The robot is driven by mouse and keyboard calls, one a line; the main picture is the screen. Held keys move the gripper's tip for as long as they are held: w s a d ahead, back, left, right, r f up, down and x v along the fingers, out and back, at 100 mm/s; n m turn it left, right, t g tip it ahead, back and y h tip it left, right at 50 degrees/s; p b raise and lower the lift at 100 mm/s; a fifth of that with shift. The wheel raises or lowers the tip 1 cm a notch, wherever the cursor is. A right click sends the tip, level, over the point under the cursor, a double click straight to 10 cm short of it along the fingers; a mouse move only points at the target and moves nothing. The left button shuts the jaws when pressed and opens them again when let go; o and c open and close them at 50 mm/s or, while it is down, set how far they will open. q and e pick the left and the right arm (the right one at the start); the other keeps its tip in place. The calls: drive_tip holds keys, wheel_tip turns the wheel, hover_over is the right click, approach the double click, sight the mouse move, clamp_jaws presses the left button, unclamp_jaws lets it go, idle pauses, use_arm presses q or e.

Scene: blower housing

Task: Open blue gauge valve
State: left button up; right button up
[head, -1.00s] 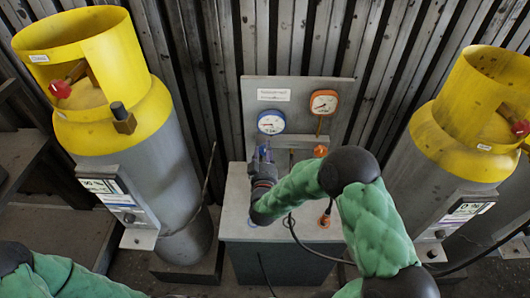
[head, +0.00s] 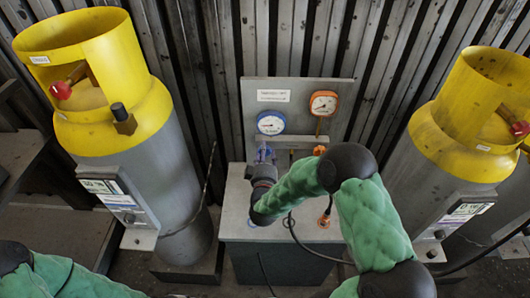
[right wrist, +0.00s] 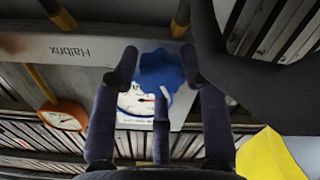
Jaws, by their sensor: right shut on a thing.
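The blue gauge (head: 270,123) is on the grey panel above the cabinet, with its white face towards me. It also shows in the right wrist view (right wrist: 140,108). My right gripper (head: 264,156) is just below this gauge. In the right wrist view, the fingers (right wrist: 157,68) are on both sides of a blue valve knob (right wrist: 162,72), shut on it. The knob covers part of the gauge. In the head view, the gripper mostly hides the knob. The left arm shows only at the lower left; its gripper is out of view.
An orange gauge (head: 323,103) and orange knob (head: 319,150) are right of the blue gauge, close to my right forearm. Yellow-topped cylinders stand left (head: 95,75) and right (head: 478,105). A black hose (head: 318,252) runs by the cabinet (head: 238,212).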

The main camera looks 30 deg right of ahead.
drive_tip(key=n, duration=0.4)
drive_tip(key=shift+n+p, duration=0.3)
drive_tip(key=shift+n, duration=0.1)
drive_tip(key=shift+f+n+p, duration=0.15)
drive_tip(key=shift+n+p, duration=0.9)
drive_tip(key=shift+n, duration=4.55)
drive_tip(key=o, duration=1.1)
drive_tip(key=shift+o, duration=0.2)
drive_tip(key=shift+s+a, duration=0.1)
drive_tip(key=v, duration=1.1)
drive_tip(key=shift+s, duration=0.4)
